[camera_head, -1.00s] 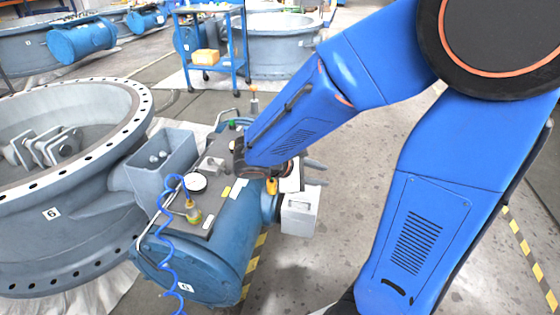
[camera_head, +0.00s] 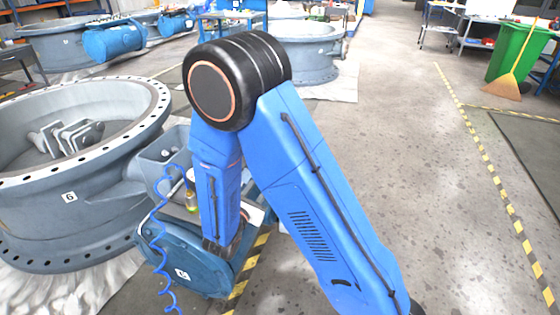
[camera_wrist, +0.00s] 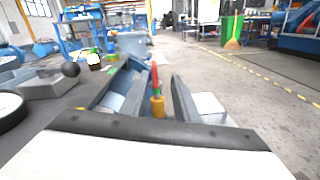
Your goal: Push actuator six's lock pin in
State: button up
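Actuator six is the blue cylinder (camera_head: 205,272) with a "6" label, beside the grey valve six (camera_head: 68,197), in the head view. My arm covers much of its top there and hides my gripper. In the wrist view my gripper (camera_wrist: 156,72) is open, its two grey fingers spread. Between them, in the picture, stands a small upright pin (camera_wrist: 155,76), red and green above a brass collar (camera_wrist: 158,106); it looks like the lock pin. I see gaps on both sides of it. I cannot tell whether the fingers are level with it in depth.
In the wrist view a grey block with a black ball knob (camera_wrist: 70,69) and a gauge (camera_wrist: 10,110) sit left of my fingers. A blue coiled hose (camera_head: 160,245) hangs at the actuator's near end. Open floor (camera_head: 410,150) lies to the right.

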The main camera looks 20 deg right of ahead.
jog(key=shift+n+t, duration=0.3)
jog(key=shift+n, duration=0.1)
jog(key=x, duration=1.1)
jog(key=a+f+x, duration=0.1)
jog(key=x, duration=0.4)
jog(key=shift+w+d+f, duration=0.1)
jog(key=shift+w+d, duration=0.15)
jog(key=shift+w, duration=0.45)
grip_shut()
